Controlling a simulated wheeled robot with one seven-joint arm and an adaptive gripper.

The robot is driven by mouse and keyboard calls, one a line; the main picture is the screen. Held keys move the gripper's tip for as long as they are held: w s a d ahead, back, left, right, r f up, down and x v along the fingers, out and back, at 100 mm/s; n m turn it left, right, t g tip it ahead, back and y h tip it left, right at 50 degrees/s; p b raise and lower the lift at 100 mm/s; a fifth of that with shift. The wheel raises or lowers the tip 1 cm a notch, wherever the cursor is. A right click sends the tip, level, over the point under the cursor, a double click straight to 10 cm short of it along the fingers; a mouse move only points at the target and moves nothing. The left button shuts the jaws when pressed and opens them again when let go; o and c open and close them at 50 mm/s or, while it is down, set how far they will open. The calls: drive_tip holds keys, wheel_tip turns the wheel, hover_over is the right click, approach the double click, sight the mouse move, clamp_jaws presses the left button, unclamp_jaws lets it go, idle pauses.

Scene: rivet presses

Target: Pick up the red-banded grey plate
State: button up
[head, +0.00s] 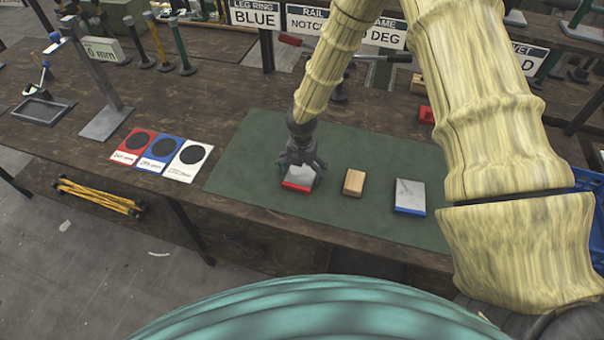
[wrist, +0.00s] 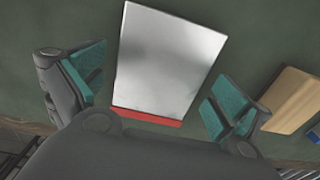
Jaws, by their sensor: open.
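The red-banded grey plate (head: 297,178) lies flat on the green mat, with its red band along the near edge. In the wrist view the plate (wrist: 166,62) lies between the two spread fingers, with a gap on each side. My gripper (head: 301,172) is open, directly over the plate, and hides part of it in the head view. In the wrist view my gripper (wrist: 155,92) shows teal pads on both fingers and holds nothing.
A wooden block (head: 353,183) lies just right of the plate, close to the right finger. A blue-banded grey plate (head: 410,195) lies further right on the green mat (head: 240,172). Red, blue and white cards (head: 162,149) lie left of the mat.

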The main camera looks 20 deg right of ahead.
drive_tip(key=shift+c, duration=0.4)
drive_tip(key=c, duration=1.4)
drive_tip(key=shift+r, duration=0.15)
